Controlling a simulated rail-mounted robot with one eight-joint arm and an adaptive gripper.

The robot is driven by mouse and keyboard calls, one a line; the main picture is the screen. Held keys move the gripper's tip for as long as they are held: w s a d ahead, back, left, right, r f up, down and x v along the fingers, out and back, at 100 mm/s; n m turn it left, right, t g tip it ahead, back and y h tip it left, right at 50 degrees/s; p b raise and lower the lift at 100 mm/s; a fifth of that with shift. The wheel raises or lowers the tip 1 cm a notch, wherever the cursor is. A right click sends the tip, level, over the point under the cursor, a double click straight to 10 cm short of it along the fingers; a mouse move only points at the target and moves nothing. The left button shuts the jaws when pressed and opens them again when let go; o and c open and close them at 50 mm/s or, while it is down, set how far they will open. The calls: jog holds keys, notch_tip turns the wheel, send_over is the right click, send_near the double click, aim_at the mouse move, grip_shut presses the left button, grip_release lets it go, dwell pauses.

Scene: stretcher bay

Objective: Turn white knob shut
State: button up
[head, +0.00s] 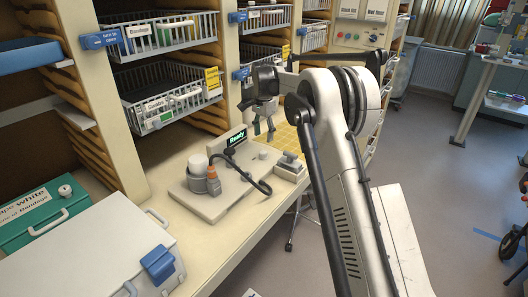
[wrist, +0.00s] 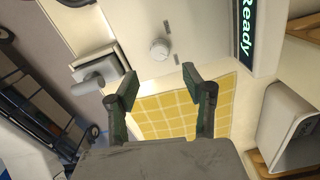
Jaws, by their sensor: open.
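The white knob (wrist: 160,49) is a small round cap on a pale board in the wrist view, just beyond my fingertips. Two short grey marks lie on the board near it. In the head view the knob (head: 263,155) is small, on the board right of the "Ready" display (head: 236,138). My gripper (wrist: 160,77) is open and empty, its two dark green fingers apart. In the head view my gripper (head: 264,128) hangs pointing down above the board area, apart from the knob.
A yellow gridded mat (wrist: 165,113) lies beneath my fingers. A grey-handled block (head: 290,167) sits beside the board (head: 208,207). Wire baskets (head: 165,95) line the shelves behind.

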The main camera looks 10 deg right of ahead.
aim_at(264, 152)
notch_tip(264, 152, down, 8)
jog(key=shift+f+p, duration=0.25)
jog(key=shift+p, duration=0.05)
grip_shut()
dwell(0.3)
